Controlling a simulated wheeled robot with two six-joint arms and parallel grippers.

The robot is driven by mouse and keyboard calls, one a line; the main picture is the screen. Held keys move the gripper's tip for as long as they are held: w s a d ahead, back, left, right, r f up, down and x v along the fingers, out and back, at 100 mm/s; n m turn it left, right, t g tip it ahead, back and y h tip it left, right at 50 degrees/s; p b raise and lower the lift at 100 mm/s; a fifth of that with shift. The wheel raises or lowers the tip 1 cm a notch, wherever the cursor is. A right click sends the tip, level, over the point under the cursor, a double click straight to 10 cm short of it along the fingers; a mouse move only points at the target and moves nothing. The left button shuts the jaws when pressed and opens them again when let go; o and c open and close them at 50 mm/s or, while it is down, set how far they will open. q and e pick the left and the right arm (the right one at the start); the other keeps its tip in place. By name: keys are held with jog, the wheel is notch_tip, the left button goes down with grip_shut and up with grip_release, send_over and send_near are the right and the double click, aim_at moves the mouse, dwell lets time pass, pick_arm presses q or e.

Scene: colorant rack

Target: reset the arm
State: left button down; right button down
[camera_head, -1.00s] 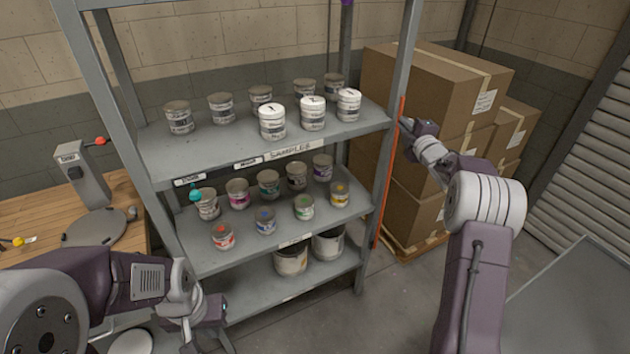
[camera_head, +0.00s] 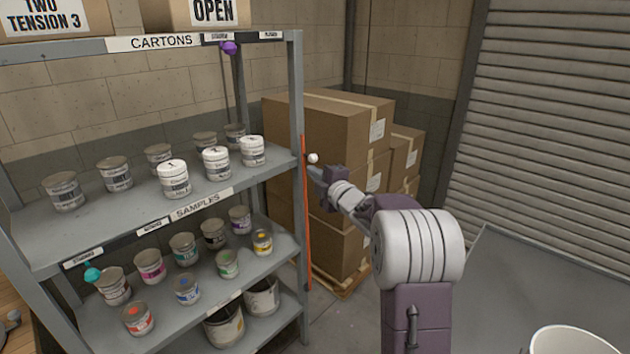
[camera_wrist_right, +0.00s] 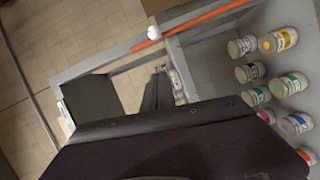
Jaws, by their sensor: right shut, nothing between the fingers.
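My right arm reaches forward from the lower right in the head view. Its gripper (camera_head: 316,171) is shut and empty, beside the shelf rack's front right post (camera_head: 297,100). A small white ball (camera_head: 313,158) shows right at the fingertips; I cannot tell whether they touch it. My left gripper is out of view.
The rack holds white-lidded cans (camera_head: 174,180) on the samples shelf and colour-dotted cans (camera_head: 187,290) below. Stacked cartons (camera_head: 320,130) stand behind my right gripper. A grey surface (camera_head: 540,290) with a white bucket (camera_head: 570,341) is at the lower right. Floor between is clear.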

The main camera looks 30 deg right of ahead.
jog(key=s+a+y, duration=0.2)
jog(key=a+y, duration=0.1)
jog(key=a, duration=1.1)
jog(key=s+a+f+m+g+h, duration=0.3)
jog(key=s+f+m+g, duration=0.8)
jog(key=s+f, duration=0.95)
jog(key=s+f+m+g, duration=0.5)
jog(key=s+f, duration=0.2)
jog(key=s, duration=0.4)
jog(key=shift+s+a+m, duration=0.25)
jog(key=shift+s+m, duration=0.1)
jog(key=shift+m, duration=0.05)
